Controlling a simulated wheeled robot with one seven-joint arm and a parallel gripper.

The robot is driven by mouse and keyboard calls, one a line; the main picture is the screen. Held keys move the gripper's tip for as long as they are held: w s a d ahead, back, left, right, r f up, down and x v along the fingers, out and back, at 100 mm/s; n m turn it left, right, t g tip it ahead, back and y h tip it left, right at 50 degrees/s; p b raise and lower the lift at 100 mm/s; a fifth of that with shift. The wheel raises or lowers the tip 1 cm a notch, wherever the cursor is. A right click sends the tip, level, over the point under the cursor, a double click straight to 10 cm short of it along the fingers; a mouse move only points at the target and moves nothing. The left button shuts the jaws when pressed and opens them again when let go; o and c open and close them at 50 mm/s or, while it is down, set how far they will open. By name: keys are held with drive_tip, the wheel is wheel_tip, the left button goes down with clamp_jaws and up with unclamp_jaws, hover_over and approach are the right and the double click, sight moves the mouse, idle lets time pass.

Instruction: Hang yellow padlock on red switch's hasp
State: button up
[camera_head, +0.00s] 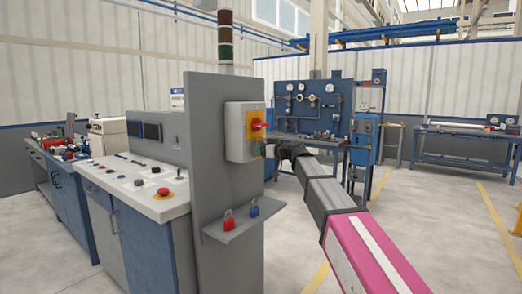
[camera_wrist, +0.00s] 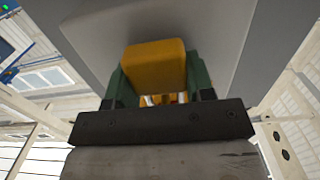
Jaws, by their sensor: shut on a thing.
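The switch is a light grey box (camera_head: 239,146) on the side of a tall grey panel, with a yellow plate (camera_head: 249,127) and a red handle (camera_head: 257,125) on its front. My gripper (camera_head: 269,150) is beside the lower right of the box, just below the handle. In the wrist view my gripper (camera_wrist: 156,84) has its green fingers shut on the yellow padlock (camera_wrist: 154,63). The padlock's body faces the camera and part of its metal shackle shows below it. In the head view I cannot make out the padlock. The hasp hole cannot be made out, nor whether the shackle touches it.
A small grey shelf (camera_head: 240,230) on the panel (camera_head: 215,165) below the switch carries a red padlock (camera_head: 228,221) and a blue padlock (camera_head: 254,208). A control desk (camera_head: 130,180) stands left of the panel. The floor right of the panel is open.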

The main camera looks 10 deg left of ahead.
drive_tip(key=o, duration=1)
drive_tip(key=v, duration=1)
drive_tip(key=s+d+f+m+g+h, duration=0.1)
drive_tip(key=s+d+f+m+h, duration=0.15)
drive_tip(key=d+f, duration=0.6)
drive_tip(key=s+d+f+m+h, duration=0.1)
drive_tip(key=d+f+m+h, duration=0.15)
drive_tip(key=f, duration=1.05)
drive_tip(key=s+d+f+m+g+h, duration=0.15)
drive_tip(key=d+f+h, duration=0.25)
drive_tip(key=d+f, duration=0.5)
drive_tip(key=s+d+f+m+g+h, duration=0.1)
drive_tip(key=s+d+f+m+h, duration=0.1)
drive_tip(key=s+d+f, duration=0.3)
drive_tip(key=s+d+f+m+g+h, duration=0.1)
drive_tip(key=s+d+f+m+h, duration=0.1)
drive_tip(key=s+d+f, duration=0.4)
drive_tip(key=s+d+f+m+g+h, duration=0.2)
drive_tip(key=s+d+f, duration=0.3)
drive_tip(key=f, duration=0.5)
drive_tip(key=shift+s+d+f+m+h, duration=0.25)
drive_tip(key=shift+d+f+m+h, duration=0.05)
drive_tip(key=shift+m+h, duration=0.3)
